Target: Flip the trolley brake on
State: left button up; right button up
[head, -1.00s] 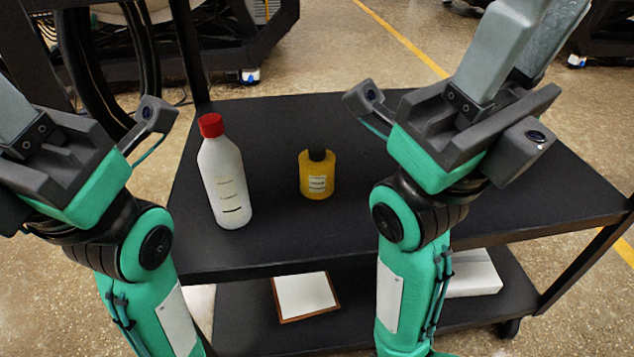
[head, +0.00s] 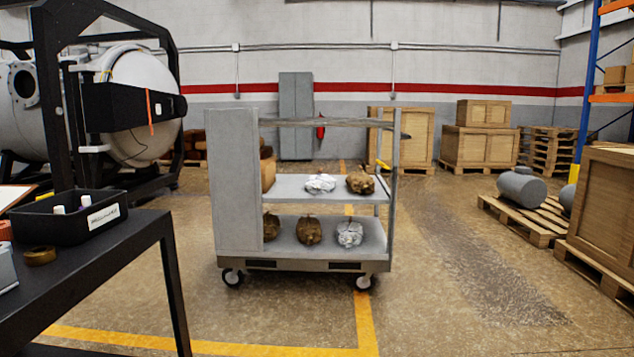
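A grey trolley (head: 235,185) stands upright on the floor in the middle of the head view, some distance ahead. It has a tall closed panel on its left, two open shelves and a top rail. Dark caster wheels show at its lower left (head: 233,278) and lower right (head: 363,282). A small yellow part (head: 382,165) shows near its right post; I cannot tell whether it belongs to the trolley. No brake can be made out at this distance. Neither of my grippers is in view.
Brown and foil-wrapped lumps lie on the trolley's shelves. A black table (head: 90,270) with a black bin (head: 70,222) is at near left. The vacuum furnace (head: 135,85) stands behind it. Pallets and wooden crates (head: 610,205) line the right. The floor before the trolley is clear.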

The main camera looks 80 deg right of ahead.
aim_at(379, 162)
jog(key=z, duration=2.95)
